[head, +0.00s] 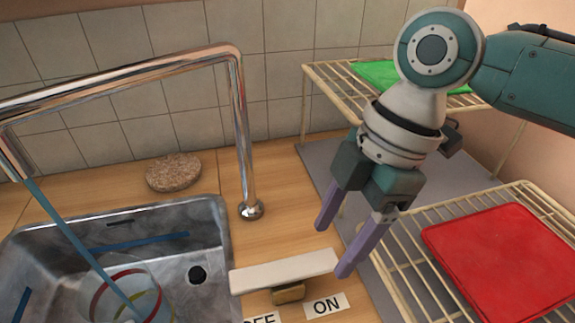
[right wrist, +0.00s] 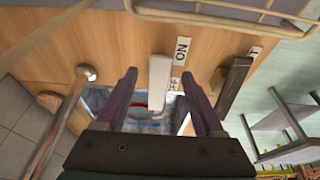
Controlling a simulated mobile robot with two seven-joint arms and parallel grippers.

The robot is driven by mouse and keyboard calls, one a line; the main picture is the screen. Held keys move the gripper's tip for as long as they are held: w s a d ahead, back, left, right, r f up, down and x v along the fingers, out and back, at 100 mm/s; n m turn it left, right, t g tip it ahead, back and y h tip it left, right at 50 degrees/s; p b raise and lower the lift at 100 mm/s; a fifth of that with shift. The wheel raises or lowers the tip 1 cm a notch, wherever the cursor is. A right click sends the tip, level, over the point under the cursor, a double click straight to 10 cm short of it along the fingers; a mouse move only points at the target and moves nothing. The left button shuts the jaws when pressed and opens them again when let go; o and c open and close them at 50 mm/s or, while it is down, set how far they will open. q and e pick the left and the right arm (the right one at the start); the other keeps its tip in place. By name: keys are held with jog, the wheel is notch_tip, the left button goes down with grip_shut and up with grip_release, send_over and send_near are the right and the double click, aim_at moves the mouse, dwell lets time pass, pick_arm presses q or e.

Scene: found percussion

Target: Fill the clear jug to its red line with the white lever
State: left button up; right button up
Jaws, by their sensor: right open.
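The clear jug (head: 150,272) stands in the sink at lower left, cut off by the frame's bottom edge. It has a red band and a yellow band lower down. A blue stream of water (head: 75,240) runs from the tap into it; I cannot tell the water level. The white lever (head: 285,272) lies on a brown mount right of the sink, above the OFF and ON labels. My right gripper (head: 337,248) is open and empty at the lever's right end. In the right wrist view the lever (right wrist: 159,82) shows between its fingers. My left gripper is not in view.
The metal tap (head: 241,130) arches from the counter over the sink (head: 222,235). A brown stone-like oval (head: 174,172) lies behind the sink. The ON label (head: 325,305) is by the lever. Wire racks stand at right, with a red board (head: 505,260) and a green board (head: 380,73).

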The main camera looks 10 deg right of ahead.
jog(key=v, duration=0.5)
dwell(0.5)
dwell(2.6)
dwell(0.8)
dwell(0.9)
jog(key=shift+r, duration=0.1)
